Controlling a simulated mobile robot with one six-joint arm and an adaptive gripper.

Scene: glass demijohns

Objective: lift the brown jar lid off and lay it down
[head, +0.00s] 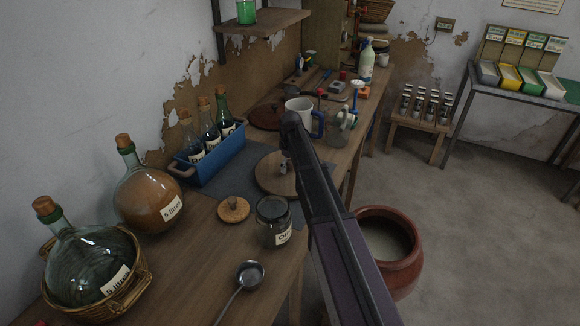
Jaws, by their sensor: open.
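A reddish-brown round lid (267,115) lies on the wooden bench behind the blue crate, left of the white mug. A wide reddish-brown jar (402,268) stands on the floor right of the bench; its mouth is uncovered and pale inside. A smaller light-brown lid with a knob (233,209) lies on the bench beside an open-looking glass jar (273,222). My gripper (284,176) is open, low over a round wooden board (264,184), well apart from the reddish-brown lid. My arm partly hides the gripper and the board.
Corked demijohns (148,198) stand at the left, one in a basket (132,284). A blue crate (215,160) holds dark bottles. The white mug (299,107) and a metal jug (341,128) stand behind my gripper. A ladle (250,274) lies in front.

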